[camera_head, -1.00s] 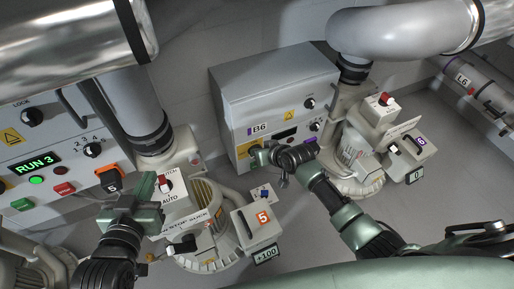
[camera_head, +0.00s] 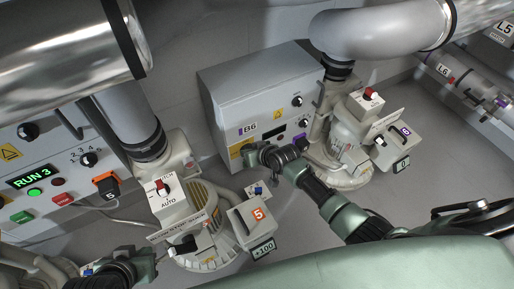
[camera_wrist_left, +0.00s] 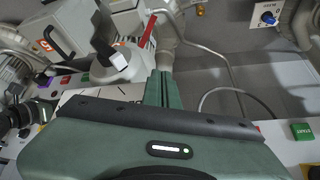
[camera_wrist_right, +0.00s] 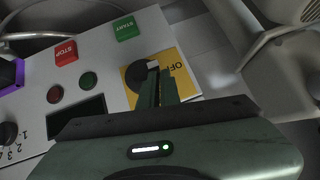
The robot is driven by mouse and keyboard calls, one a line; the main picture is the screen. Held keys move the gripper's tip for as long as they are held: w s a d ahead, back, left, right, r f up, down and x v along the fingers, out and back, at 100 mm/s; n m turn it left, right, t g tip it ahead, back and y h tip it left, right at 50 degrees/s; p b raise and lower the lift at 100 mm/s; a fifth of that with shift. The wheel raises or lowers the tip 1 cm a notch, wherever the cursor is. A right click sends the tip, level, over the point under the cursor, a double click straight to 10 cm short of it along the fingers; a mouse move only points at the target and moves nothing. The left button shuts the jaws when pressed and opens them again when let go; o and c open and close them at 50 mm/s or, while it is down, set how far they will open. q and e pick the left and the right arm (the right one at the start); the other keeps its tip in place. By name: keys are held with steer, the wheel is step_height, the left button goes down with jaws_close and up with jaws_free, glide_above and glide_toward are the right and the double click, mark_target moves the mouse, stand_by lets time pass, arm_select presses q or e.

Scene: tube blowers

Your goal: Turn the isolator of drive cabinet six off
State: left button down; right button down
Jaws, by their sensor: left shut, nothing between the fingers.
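Drive cabinet six is the grey cabinet marked B6 (camera_head: 255,85) in the middle of the head view. In the right wrist view its isolator (camera_wrist_right: 137,76) is a round black knob with a white mark, on a yellow plate (camera_wrist_right: 185,82) lettered OFF. My right gripper (camera_head: 254,156) is at this plate. Its fingers (camera_wrist_right: 158,88) overlap the knob's edge and hide part of it; whether they hold its handle is unclear. My left gripper (camera_head: 148,266) is low at the left of the head view, its fingers (camera_wrist_left: 161,88) shut and empty.
Blower 5 (camera_head: 250,218), with a red-handled switch box (camera_head: 165,192), stands just right of my left gripper. Blower 6 (camera_head: 348,140) stands right of the cabinet. Large pipes (camera_head: 60,45) cross above.

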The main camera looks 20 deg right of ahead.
steer(key=shift+a, duration=0.2)
